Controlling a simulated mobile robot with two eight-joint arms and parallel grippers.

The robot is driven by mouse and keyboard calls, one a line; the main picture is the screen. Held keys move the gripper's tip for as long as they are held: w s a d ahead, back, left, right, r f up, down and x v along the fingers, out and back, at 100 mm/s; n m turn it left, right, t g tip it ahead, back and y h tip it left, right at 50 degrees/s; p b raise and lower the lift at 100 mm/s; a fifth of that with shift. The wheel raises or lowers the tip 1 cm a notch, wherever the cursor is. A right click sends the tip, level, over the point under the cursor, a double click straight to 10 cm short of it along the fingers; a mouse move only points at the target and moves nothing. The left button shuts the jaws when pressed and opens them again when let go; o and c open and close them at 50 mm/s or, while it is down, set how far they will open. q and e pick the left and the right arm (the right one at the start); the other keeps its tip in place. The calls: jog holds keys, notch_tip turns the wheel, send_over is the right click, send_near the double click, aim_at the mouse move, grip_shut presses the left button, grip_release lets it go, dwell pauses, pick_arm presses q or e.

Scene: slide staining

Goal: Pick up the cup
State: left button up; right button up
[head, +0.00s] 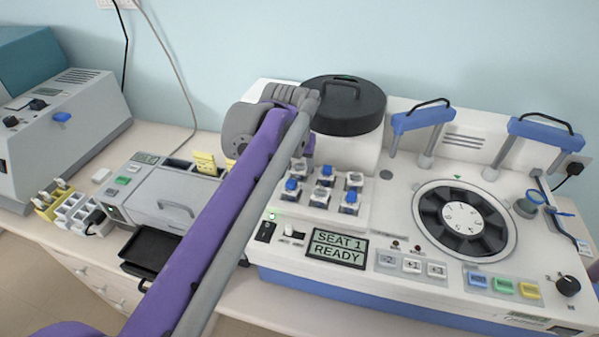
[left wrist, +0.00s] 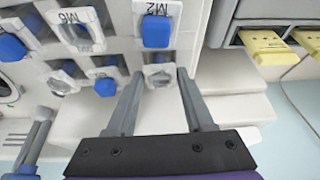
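Several small square cups or vials in white frames stand in a stepped rack (head: 283,212) on the white machine. Several have blue caps, such as one in the head view (head: 325,170) and the one marked M2 in the left wrist view (left wrist: 156,31). My left gripper (left wrist: 159,73) is open, its two fingertips on either side of an uncapped white square frame (left wrist: 158,57) at the rack's end. I cannot tell whether the fingers touch it or what it holds. In the head view my purple left arm hides most of this gripper. My right gripper is not in view.
The machine has a black-lidded drum (head: 343,106), a round carousel (head: 463,222) and blue-handled posts (head: 424,120). A grey slide unit (head: 172,197) with yellow tabs and a black tray (head: 152,252) stand left of my arm. The display (head: 337,250) reads "SEAT 1 READY".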

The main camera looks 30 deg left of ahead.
aim_at(299, 181)
pick_arm(q)
grip_shut()
jog(key=shift+r, duration=0.1)
notch_tip(299, 181, up, 10)
jog(key=shift+p, duration=0.3)
